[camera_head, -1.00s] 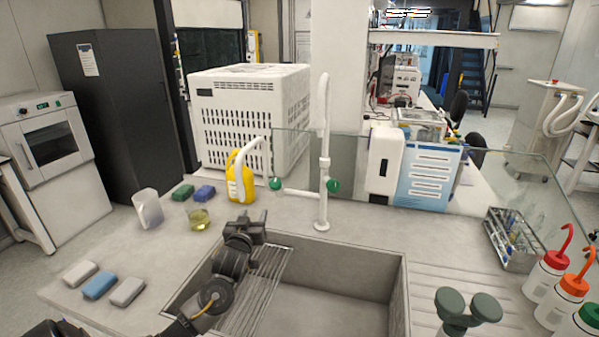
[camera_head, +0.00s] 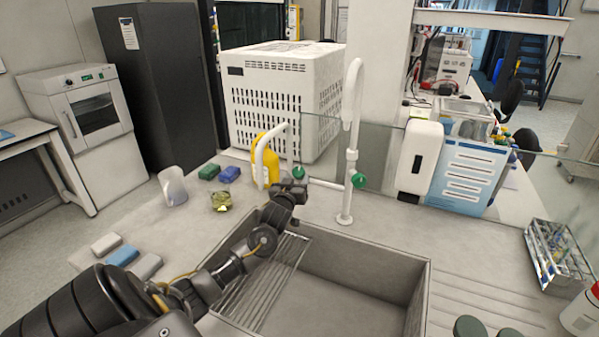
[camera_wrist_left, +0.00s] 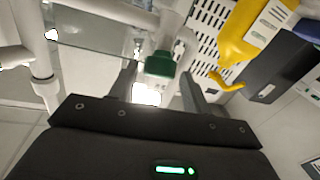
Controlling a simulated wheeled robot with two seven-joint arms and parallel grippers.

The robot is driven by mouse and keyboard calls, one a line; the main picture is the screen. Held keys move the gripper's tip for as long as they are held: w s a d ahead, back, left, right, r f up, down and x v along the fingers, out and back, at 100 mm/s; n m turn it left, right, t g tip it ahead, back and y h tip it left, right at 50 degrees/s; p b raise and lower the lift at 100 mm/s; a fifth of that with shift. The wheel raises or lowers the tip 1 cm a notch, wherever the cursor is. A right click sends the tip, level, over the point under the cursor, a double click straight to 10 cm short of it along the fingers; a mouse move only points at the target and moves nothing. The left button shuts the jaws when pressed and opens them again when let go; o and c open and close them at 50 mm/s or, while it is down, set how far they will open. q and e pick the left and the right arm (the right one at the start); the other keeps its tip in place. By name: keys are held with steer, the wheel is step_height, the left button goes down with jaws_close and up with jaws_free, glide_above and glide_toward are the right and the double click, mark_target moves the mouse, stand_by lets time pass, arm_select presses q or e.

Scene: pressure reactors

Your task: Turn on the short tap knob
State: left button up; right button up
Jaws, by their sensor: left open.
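The short white tap with a bent spout (camera_head: 270,143) stands behind the sink. Its green knob (camera_head: 298,172) faces the front, and it also shows in the left wrist view (camera_wrist_left: 160,66). My left gripper (camera_head: 291,187) is at this knob, just in front of and below it. In the left wrist view the open fingers (camera_wrist_left: 158,78) stand on either side of the knob, with gaps visible; I cannot tell whether either touches it. The tall white tap (camera_head: 351,115), with its own green knob (camera_head: 359,180), is to the right. My right gripper is out of view.
The sink (camera_head: 350,285) with a wire rack (camera_head: 262,285) is below my left arm. A yellow bottle (camera_head: 267,165) stands close behind the short tap. A beaker (camera_head: 221,201) and sponges (camera_head: 121,255) are on the left counter. A glass screen (camera_head: 385,150) runs behind the taps.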

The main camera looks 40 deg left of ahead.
mark_target(297, 177)
arm_select(q)
steer(key=shift+x, duration=2)
steer(key=c, duration=0.7)
